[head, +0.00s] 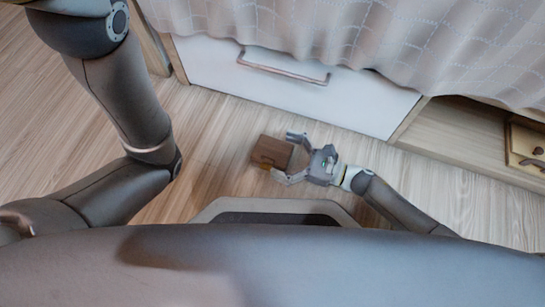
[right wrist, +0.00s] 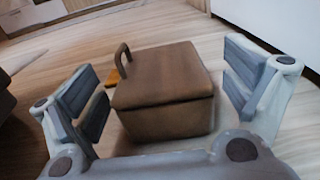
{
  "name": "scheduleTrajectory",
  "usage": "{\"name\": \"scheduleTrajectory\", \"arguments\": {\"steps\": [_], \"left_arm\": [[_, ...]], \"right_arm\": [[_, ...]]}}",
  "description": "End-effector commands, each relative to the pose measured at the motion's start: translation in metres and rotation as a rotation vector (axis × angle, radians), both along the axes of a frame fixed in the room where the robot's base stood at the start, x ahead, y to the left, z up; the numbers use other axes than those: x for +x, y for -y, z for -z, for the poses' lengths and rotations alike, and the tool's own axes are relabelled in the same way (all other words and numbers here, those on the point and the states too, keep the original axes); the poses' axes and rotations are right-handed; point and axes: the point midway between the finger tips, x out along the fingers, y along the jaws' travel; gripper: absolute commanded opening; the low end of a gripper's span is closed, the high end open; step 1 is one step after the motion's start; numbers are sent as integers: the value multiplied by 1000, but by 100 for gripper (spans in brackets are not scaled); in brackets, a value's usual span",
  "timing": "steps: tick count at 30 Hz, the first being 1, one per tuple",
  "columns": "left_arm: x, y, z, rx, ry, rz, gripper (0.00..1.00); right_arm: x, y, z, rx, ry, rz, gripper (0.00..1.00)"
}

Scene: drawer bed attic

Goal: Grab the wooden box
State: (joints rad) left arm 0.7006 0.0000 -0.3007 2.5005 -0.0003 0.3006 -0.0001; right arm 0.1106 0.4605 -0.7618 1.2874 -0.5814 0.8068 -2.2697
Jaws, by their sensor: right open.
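The wooden box (head: 271,153) is a small brown box on the wood floor in front of the white drawer. In the right wrist view the box (right wrist: 165,92) has a closed lid and a dark curved handle or clasp at its left end. My right gripper (head: 289,157) is open, its two fingers on either side of the near part of the box.
The bed's white drawer (head: 220,62) with a metal handle (head: 283,69) stands behind the box. A pale blanket (head: 400,40) hangs over it. An open compartment (head: 455,130) holds a wooden item (head: 525,147) at the right. Floor left of the box is clear.

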Motion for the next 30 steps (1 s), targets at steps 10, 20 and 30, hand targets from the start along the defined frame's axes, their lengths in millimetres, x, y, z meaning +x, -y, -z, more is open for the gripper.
{"name": "scheduleTrajectory", "arguments": {"steps": [10, 20, 30], "left_arm": [[0, 0, -1, 0, 0, 0, 0], [0, 0, -1, 0, -1, 0, 0], [1, 0, -2, 0, -2, 0, 0]], "right_arm": [[0, 0, -1, 0, 0, 0, 77], [0, 0, -1, 2, 1, -1, 41], [4, 1, -6, 2, 2, 0, 41]]}}
